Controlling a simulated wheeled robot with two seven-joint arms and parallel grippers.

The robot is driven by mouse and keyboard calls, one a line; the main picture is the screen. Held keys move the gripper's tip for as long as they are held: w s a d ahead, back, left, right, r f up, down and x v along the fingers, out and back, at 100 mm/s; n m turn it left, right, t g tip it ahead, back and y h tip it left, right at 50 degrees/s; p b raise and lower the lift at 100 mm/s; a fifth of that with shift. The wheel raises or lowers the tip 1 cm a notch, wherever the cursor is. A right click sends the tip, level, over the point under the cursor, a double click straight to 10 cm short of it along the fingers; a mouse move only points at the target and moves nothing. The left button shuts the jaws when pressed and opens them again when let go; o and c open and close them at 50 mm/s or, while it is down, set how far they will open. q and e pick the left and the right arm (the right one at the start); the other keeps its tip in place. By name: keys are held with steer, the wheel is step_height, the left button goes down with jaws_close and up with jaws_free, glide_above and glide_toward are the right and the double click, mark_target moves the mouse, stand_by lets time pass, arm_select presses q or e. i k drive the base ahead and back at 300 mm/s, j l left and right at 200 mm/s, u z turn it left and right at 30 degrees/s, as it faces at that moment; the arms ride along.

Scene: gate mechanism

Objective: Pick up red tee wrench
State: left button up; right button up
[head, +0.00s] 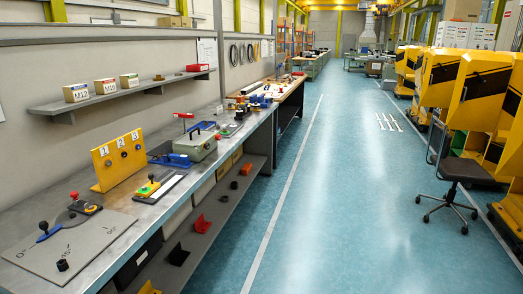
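A red T-shaped handle (184,115), which looks like the red tee wrench, stands upright on the workbench (75,262) at the left. It is behind the grey-green box (196,146) and near a blue tool. Its lower end is too small to make out clearly. Neither of my grippers shows in the head view.
A yellow numbered panel (118,160) stands on the bench, with a grey plate (70,245) in front. A wall shelf (120,95) holds labelled boxes. A lower shelf holds red and black brackets. A stool (452,190) and yellow machines stand right.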

mark_target(183, 115)
steer(key=i+z, duration=0.25)
steer(key=i, duration=2.2)
steer(key=i+u, duration=0.25)
steer(key=i, duration=0.25)
steer(key=i+l+u, duration=0.2)
steer(key=i, duration=0.3)
steer(key=i+l+u, duration=0.25)
steer(key=i, duration=0.25)
